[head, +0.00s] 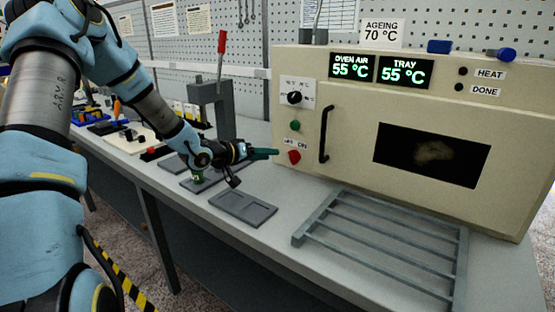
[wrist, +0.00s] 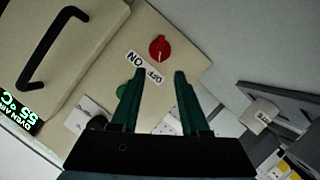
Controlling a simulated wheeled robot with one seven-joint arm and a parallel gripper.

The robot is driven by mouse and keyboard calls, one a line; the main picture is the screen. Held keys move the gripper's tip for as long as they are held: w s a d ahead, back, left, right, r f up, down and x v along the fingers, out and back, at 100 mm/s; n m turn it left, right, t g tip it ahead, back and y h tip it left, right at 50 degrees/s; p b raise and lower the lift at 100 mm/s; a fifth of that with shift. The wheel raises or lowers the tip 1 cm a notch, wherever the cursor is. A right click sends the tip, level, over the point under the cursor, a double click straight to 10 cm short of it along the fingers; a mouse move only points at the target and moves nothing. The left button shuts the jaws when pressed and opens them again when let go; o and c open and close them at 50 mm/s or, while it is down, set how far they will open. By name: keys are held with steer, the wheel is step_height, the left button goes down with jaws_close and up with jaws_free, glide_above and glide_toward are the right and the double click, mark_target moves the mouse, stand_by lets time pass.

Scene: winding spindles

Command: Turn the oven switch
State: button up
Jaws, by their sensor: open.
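The oven (head: 350,155) is a cream box with a dark window at the right. Its switch (head: 294,157) is a small red knob low on the left of the front, under an OFF/ON label (head: 295,145). In the wrist view the red switch (wrist: 159,48) lies just beyond my fingertips, roughly in line with the gap between them. My gripper (wrist: 160,76) is open and empty, with dark green fingers. In the head view my gripper (head: 275,152) is just left of the switch; whether it touches the panel I cannot tell.
Above the switch are a green button (head: 295,126) and a black dial (head: 295,98). A black door handle (head: 326,134) stands out to the right. Displays (head: 380,70) read 55 °C. A grey rack (head: 385,245) lies in front; a lever press (head: 212,105) stands behind my wrist.

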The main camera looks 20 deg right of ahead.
steer(key=v, duration=0.2)
steer(key=shift+s+a+r, duration=0.1)
steer(key=shift+a, duration=0.15)
